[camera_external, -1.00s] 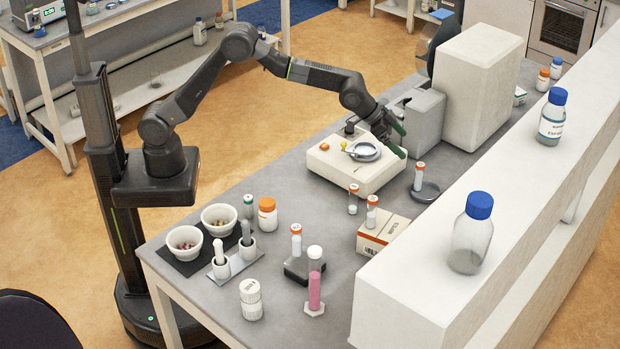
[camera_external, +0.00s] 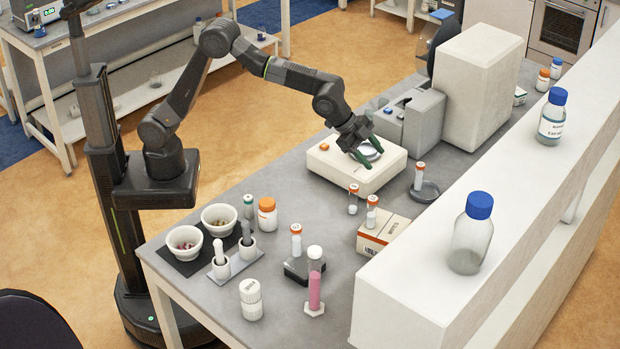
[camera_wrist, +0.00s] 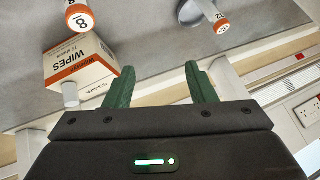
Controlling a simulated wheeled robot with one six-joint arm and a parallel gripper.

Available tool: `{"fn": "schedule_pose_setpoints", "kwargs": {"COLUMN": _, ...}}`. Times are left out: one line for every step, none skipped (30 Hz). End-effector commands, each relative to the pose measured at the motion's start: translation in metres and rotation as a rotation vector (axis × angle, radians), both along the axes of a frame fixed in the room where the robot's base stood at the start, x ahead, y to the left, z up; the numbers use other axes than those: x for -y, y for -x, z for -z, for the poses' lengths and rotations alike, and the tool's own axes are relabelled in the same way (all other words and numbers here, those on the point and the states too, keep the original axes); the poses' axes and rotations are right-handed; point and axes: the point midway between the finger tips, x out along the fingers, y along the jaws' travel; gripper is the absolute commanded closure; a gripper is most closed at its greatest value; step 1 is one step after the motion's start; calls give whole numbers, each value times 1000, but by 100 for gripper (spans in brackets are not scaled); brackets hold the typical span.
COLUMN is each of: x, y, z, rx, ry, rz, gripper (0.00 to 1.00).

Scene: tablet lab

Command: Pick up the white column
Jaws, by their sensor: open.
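Several slim clear vials with orange caps and white contents stand on the bench; I cannot tell which one is the white column. One stands in a dark square base (camera_external: 296,243), one by the printed carton (camera_external: 371,214), a short one (camera_external: 353,201) left of it, and one on a round dark base (camera_external: 420,178). A white ribbed jar (camera_external: 251,299) stands at the front. My gripper (camera_external: 375,158) is open and empty above the cream balance. In the wrist view, green fingers (camera_wrist: 160,70) are apart, with an "8" vial (camera_wrist: 80,20) and another vial (camera_wrist: 215,20) beyond.
The cream balance (camera_external: 325,163) with a metal pan lies below my gripper. The wipes carton (camera_external: 385,233) also shows in the wrist view (camera_wrist: 80,68). A pink tube (camera_external: 315,288) stands at the front. A raised white shelf (camera_external: 430,270) bounds the right side.

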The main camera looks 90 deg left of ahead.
Motion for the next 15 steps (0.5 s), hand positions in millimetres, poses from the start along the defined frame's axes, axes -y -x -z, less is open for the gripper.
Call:
{"fn": "schedule_pose_setpoints", "kwargs": {"x": 18, "y": 29, "z": -1, "rx": 2, "ry": -82, "rz": 120, "gripper": 50}}
{"fn": "schedule_pose_setpoints", "kwargs": {"x": 25, "y": 44, "z": -2, "rx": 1, "ry": -134, "rz": 191, "gripper": 50}}
{"fn": "schedule_pose_setpoints", "kwargs": {"x": 34, "y": 65, "z": -2, "rx": 3, "ry": -202, "rz": 289, "gripper": 50}}
{"fn": "schedule_pose_setpoints", "kwargs": {"x": 41, "y": 81, "z": -2, "rx": 4, "ry": -252, "rz": 361, "gripper": 50}}
{"fn": "schedule_pose_setpoints", "kwargs": {"x": 46, "y": 96, "z": -2, "rx": 6, "ry": -302, "rz": 434, "gripper": 50}}
{"fn": "schedule_pose_setpoints", "kwargs": {"x": 52, "y": 118, "z": -2, "rx": 8, "ry": -369, "rz": 533, "gripper": 50}}
{"fn": "schedule_pose_setpoints", "kwargs": {"x": 57, "y": 134, "z": -2, "rx": 12, "ry": -417, "rz": 606, "gripper": 50}}
{"fn": "schedule_pose_setpoints", "kwargs": {"x": 60, "y": 149, "z": -2, "rx": 14, "ry": -466, "rz": 680, "gripper": 50}}
{"fn": "schedule_pose_setpoints", "kwargs": {"x": 64, "y": 170, "z": -1, "rx": 20, "ry": -530, "rz": 780, "gripper": 50}}
{"fn": "schedule_pose_setpoints", "kwargs": {"x": 67, "y": 187, "z": -1, "rx": 24, "ry": -577, "rz": 855, "gripper": 50}}
{"fn": "schedule_pose_setpoints", "kwargs": {"x": 68, "y": 202, "z": 0, "rx": 28, "ry": -624, "rz": 930, "gripper": 50}}
{"fn": "schedule_pose_setpoints", "kwargs": {"x": 69, "y": 223, "z": 1, "rx": 33, "ry": -687, "rz": 1030, "gripper": 50}}
{"fn": "schedule_pose_setpoints", "kwargs": {"x": 70, "y": 239, "z": 1, "rx": 39, "ry": -732, "rz": 1105, "gripper": 50}}
{"fn": "schedule_pose_setpoints", "kwargs": {"x": 70, "y": 254, "z": 2, "rx": 44, "ry": -778, "rz": 1181, "gripper": 50}}
{"fn": "schedule_pose_setpoints", "kwargs": {"x": 69, "y": 274, "z": 4, "rx": 53, "ry": -839, "rz": 1282, "gripper": 50}}
